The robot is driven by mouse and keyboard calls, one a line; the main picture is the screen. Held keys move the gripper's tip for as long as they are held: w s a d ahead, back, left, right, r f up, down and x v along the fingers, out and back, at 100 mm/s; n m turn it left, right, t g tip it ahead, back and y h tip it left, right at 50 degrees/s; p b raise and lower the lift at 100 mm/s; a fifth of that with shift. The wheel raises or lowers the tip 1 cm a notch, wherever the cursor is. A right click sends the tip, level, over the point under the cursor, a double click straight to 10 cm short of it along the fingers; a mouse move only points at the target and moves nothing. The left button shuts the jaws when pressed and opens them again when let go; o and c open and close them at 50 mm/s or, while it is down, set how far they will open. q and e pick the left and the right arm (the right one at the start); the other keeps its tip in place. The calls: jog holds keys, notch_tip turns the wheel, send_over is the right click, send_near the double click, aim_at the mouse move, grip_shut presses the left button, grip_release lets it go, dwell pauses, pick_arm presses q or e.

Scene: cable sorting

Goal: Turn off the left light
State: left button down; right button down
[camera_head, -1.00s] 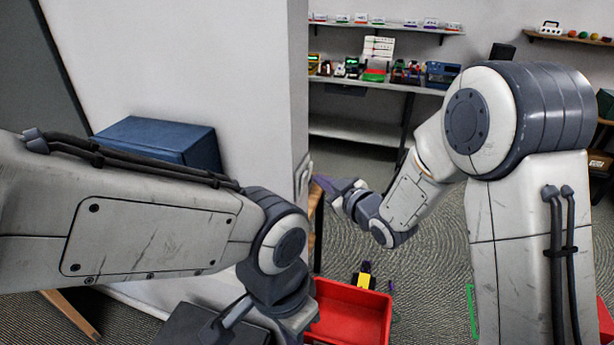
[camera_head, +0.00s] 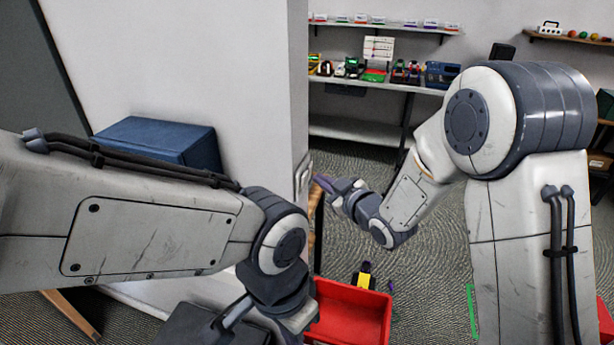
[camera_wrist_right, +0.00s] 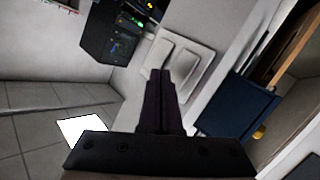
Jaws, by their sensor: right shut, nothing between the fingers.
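A pale switch plate (camera_wrist_right: 207,58) with two rockers side by side shows in the right wrist view. In the head view the plate (camera_head: 302,172) is on the narrow end face of the white wall, seen nearly edge-on. My right gripper (camera_wrist_right: 161,73) is shut and empty. Its dark fingertips overlap the lower part of the plate, near the left rocker (camera_wrist_right: 160,54); I cannot tell whether they touch it. In the head view the right gripper (camera_head: 318,181) is right beside the plate. My left arm's wrist is at the bottom; its fingers are hidden or out of frame.
A red bin (camera_head: 352,308) stands on the floor below, with a yellow and black object (camera_head: 365,276) at its far edge. A blue box (camera_head: 160,142) is at the left by the wall. Shelves (camera_head: 372,85) with devices line the back. Patterned floor between is mostly clear.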

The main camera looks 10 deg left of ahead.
dwell(0.3)
jog(key=shift+w+a, duration=0.1)
jog(key=shift+a, duration=0.3)
jog(key=shift+a+r+b, duration=0.1)
jog(key=shift+a+b, duration=0.25)
dwell(0.5)
jog(key=shift+d, duration=0.8)
jog(key=shift+b, duration=0.3)
jog(key=d, duration=0.3)
jog(key=s+d+b, duration=0.1)
jog(key=shift+s+d+f, duration=0.1)
jog(key=shift+d+f, duration=0.3)
